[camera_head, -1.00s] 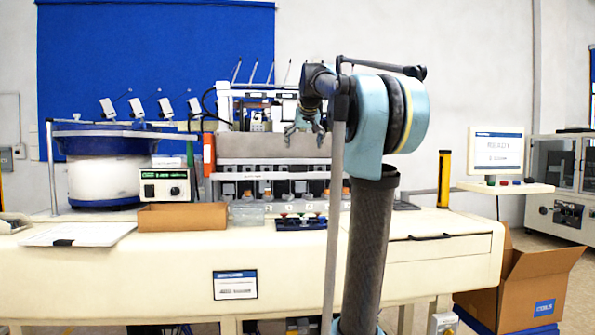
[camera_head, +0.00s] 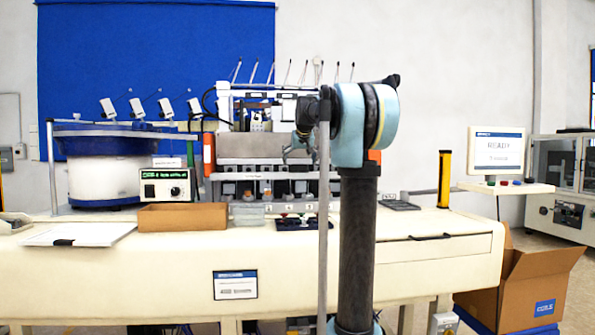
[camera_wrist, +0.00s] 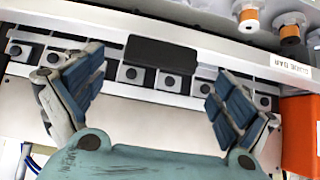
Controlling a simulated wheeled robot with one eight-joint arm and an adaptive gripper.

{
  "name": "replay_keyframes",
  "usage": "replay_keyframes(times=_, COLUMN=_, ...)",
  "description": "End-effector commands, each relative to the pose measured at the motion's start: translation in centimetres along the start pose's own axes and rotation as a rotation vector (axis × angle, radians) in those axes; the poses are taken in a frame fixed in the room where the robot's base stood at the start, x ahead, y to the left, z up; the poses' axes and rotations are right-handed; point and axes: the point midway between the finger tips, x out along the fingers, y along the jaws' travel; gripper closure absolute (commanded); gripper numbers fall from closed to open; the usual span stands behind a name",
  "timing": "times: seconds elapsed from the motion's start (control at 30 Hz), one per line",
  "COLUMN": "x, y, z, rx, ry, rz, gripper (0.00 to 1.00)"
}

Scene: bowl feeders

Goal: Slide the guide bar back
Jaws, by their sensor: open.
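The guide bar (camera_wrist: 285,66) is a long pale strip with an upside-down "GUIDE BAR" label, running across the wrist view. In the head view a pale bar (camera_head: 250,176) spans the machine front. A black block (camera_wrist: 160,53), seemingly its handle, sits at the bar's edge. My gripper (camera_wrist: 163,74) is open, with blue-padded fingers to either side of the block. The fingers appear apart from the block, and nothing is held. In the head view my gripper (camera_head: 297,152) is small, in front of the machine's grey panel, partly hidden by my arm.
Several square blocks with dark knobs line the rail beside the bar. Orange-and-metal fittings (camera_wrist: 289,32) stand beyond it, and an orange post (camera_wrist: 301,122) is at right. A bowl feeder (camera_head: 105,165), a controller (camera_head: 167,186) and a cardboard tray (camera_head: 183,216) stand left on the bench.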

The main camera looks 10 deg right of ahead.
Motion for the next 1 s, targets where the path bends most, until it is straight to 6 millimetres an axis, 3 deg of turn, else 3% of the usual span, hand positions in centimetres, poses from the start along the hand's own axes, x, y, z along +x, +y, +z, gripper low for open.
replay_keyframes(times=0.1, x=1.9, y=0.0, z=0.0, rx=0.000, ry=0.000, rz=0.000, gripper=0.05)
replay_keyframes(times=0.3, x=4.0, y=0.0, z=0.0, rx=0.000, ry=0.000, rz=0.000, gripper=0.05)
replay_keyframes(times=0.7, x=4.7, y=0.0, z=0.0, rx=0.000, ry=0.000, rz=0.000, gripper=0.05)
replay_keyframes(times=0.77, x=4.7, y=0.0, z=0.0, rx=0.000, ry=0.000, rz=0.000, gripper=0.14)
replay_keyframes(times=1.0, x=4.8, y=0.0, z=0.1, rx=0.000, ry=-0.002, rz=0.000, gripper=0.68)
